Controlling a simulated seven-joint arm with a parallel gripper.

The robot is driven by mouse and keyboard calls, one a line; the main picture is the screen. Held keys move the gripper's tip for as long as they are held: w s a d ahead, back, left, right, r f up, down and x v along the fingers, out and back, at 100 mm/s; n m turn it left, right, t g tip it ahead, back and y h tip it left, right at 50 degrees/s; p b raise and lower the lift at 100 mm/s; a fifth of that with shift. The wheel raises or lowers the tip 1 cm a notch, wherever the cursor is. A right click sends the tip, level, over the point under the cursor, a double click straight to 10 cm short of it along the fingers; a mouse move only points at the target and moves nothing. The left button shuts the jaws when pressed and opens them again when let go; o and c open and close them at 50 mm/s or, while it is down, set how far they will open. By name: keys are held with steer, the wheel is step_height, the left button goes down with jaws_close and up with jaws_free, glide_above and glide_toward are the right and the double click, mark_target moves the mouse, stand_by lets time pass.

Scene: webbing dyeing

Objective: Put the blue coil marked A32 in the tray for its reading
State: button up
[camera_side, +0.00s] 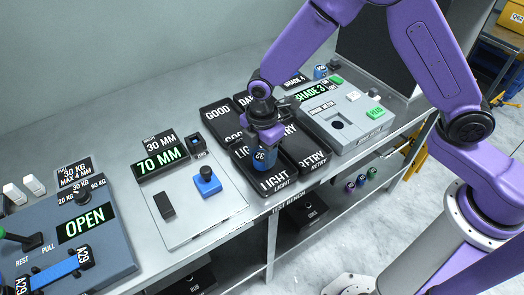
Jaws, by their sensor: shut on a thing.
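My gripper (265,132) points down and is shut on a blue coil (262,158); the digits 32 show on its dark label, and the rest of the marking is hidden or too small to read. The coil is at the black tray marked LIGHT (274,184); I cannot tell whether it touches the tray floor. Black trays marked GOOD (217,110) and RETRY (313,160) adjoin it. Another tray, its label starting DA, is partly hidden behind my gripper. The grey shade meter (345,115) has a display reading SHADE 3 (311,92).
A length gauge (170,205) reading 70 MM carries a blue block (207,182). The pull tester (110,250) at left reads OPEN, with a blue strap (55,272) marked A29. Several coloured spools sit on the lower shelf.

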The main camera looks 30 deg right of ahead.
mark_target(262, 156)
steer(key=shift+f, duration=0.15)
steer(key=o, duration=1.1)
steer(key=shift+o, duration=0.2)
step_height(262, 156, up, 12)
steer(key=s+d+r+m, duration=0.2)
steer(key=s+d+m, duration=0.1)
steer(key=s+d, duration=0.7)
steer(key=s+d+r+m, duration=0.2)
steer(key=s+d+m, duration=0.2)
steer(key=s+d, duration=0.5)
steer(key=s, duration=0.6)
steer(key=shift+d+m, duration=0.3)
steer(key=shift+d, duration=0.1)
